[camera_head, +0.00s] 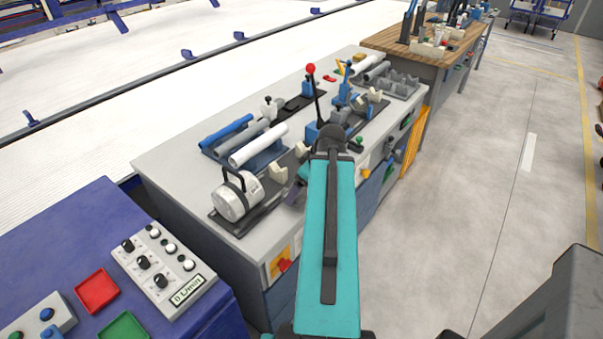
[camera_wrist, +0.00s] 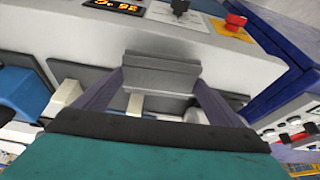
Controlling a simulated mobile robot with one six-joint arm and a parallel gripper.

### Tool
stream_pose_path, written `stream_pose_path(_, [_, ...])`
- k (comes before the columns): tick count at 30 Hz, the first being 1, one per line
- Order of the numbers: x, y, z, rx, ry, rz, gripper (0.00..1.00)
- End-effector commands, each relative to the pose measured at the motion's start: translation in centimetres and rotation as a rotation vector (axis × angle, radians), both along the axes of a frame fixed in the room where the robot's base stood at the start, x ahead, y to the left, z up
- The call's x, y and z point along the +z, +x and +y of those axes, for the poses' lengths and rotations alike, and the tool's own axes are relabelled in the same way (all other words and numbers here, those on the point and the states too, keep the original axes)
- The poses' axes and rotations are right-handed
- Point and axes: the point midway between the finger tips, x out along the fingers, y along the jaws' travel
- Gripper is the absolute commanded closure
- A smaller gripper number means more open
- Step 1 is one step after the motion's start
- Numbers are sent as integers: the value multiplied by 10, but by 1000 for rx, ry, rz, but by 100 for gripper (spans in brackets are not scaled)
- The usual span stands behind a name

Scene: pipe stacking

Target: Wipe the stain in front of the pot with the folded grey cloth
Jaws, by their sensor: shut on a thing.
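My gripper (camera_wrist: 160,84) shows in the wrist view with its two dark purple-grey fingers on either side of a folded grey slab, which I take to be the grey cloth (camera_wrist: 160,66). The fingers are shut on it, above the bench. In the head view my teal arm hides most of the gripper; one dark finger (camera_head: 293,194) shows at its left. I cannot make out a stain in either view.
White and blue pipes (camera_head: 258,146) lie on a rack behind the pot. A lever with a red knob (camera_head: 311,69) rises beyond the arm. Pale blocks (camera_head: 278,173) lie by the pot. A control box (camera_head: 165,270) stands on the blue surface at lower left.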

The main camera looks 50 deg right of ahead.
Motion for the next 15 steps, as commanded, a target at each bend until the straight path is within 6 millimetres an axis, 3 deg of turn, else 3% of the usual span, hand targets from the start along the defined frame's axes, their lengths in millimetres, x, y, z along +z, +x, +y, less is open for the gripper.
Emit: stream_pose_path(15, [47,6,7,13,-1,-1,31])
